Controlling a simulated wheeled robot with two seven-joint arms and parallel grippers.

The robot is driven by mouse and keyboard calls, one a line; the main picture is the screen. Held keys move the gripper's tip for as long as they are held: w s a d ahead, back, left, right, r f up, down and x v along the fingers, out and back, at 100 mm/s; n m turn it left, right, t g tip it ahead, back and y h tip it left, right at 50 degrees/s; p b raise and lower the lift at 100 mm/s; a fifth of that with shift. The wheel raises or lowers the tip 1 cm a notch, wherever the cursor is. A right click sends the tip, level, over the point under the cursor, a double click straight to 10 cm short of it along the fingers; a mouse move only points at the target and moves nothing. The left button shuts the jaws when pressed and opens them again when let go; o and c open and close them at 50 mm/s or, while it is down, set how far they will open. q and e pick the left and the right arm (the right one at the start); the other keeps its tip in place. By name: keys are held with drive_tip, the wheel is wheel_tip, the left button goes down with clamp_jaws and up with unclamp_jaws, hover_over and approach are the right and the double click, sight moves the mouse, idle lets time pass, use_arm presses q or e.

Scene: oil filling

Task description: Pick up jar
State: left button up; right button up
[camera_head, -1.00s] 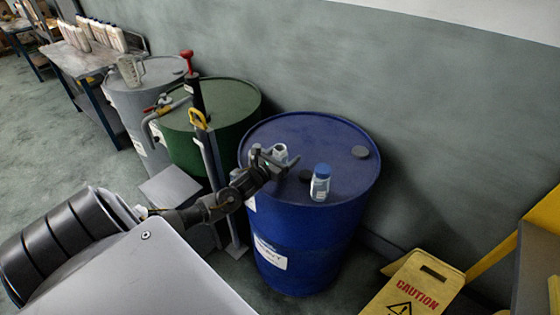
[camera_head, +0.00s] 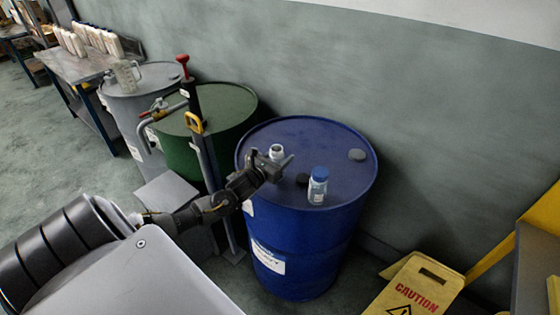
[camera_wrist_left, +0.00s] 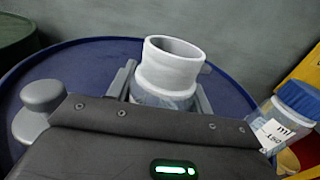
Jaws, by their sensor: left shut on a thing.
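The open jar (camera_head: 277,150) has a white threaded neck and no lid; it is over the top of the blue drum (camera_head: 310,135). My left gripper (camera_head: 275,163) is shut on this jar. In the left wrist view the jar (camera_wrist_left: 168,75) stands between the fingers, its neck above them and its lower body hidden by the gripper. I cannot tell whether its base touches the drum. A second jar (camera_head: 318,186), with a blue cap and pale label, stands on the drum to the right of the gripper. It also shows at the right of the left wrist view (camera_wrist_left: 290,112).
A dark cap (camera_head: 302,179) and a grey cap (camera_head: 357,155) are on the drum top. A green drum (camera_head: 215,112) with a hand pump (camera_head: 193,100) stands to the left. A yellow caution sign (camera_head: 415,290) stands at the lower right. The wall is behind.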

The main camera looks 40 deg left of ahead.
use_arm(q)
drive_tip(key=s+a+r+b, duration=0.3)
drive_tip(key=s+a+r, duration=0.4)
drive_tip(key=s+r, duration=0.4)
drive_tip(key=shift+s+a+r, duration=0.3)
drive_tip(key=shift+a+r, duration=0.1)
drive_tip(key=shift+r, duration=0.05)
drive_tip(key=shift+f, duration=0.1)
